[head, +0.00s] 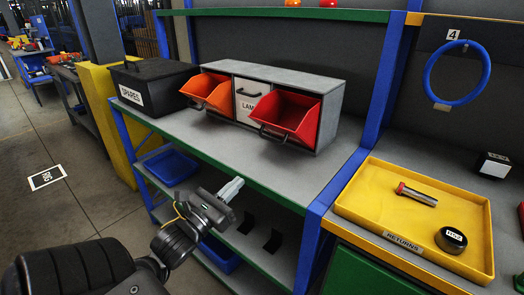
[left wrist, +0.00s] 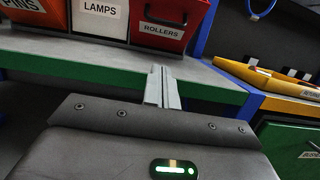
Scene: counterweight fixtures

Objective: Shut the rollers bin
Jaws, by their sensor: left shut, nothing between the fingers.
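The rollers bin (head: 290,112) is the red bin at the right end of a grey cabinet (head: 325,85). It is tilted out and open, with a black handle on its front. In the left wrist view its ROLLERS label shows on the red front (left wrist: 172,43). My left gripper (head: 232,188) is shut and empty. It is in front of the bench's green edge, below and apart from the rollers bin. In the left wrist view its closed fingers (left wrist: 161,82) point toward the bench below that bin. My right gripper is not in view.
The orange pins bin (head: 212,92) is also tilted out; the white lamps bin (head: 248,100) between them is shut. A black SPARES box (head: 150,85) stands at the left. A blue post (head: 375,110) and a yellow returns tray (head: 370,205) are at the right. The bench front is clear.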

